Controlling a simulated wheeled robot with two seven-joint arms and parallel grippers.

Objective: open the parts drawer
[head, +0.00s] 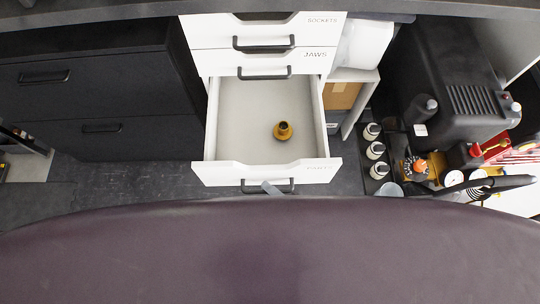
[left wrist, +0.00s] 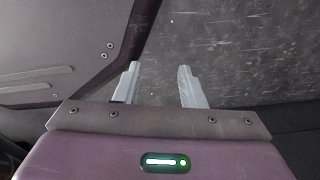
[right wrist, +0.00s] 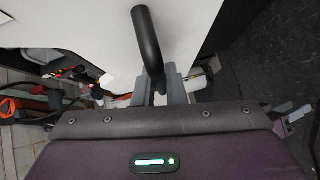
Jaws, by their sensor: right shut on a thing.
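The parts drawer (head: 222,174) is the lowest white drawer in view, and it stands pulled well out of the white cabinet. Inside it a yellow-brown part with a dark top (head: 283,131) sits on the grey floor, right of the middle. My right gripper (head: 270,187) is at the drawer's dark bar handle (head: 284,187). In the right wrist view its fingers (right wrist: 160,84) are shut on that handle (right wrist: 147,38), against the white front. My left gripper (left wrist: 158,84) is open and empty, with bare dark floor beyond it; it does not show in the head view.
The jaws drawer (head: 225,61) and the sockets drawer (head: 215,30) above are closed. A dark cabinet (head: 90,90) stands at left. At right are a black machine (head: 440,75), several bottles (head: 376,151) and gauges. Dark floor (head: 120,175) is clear at left.

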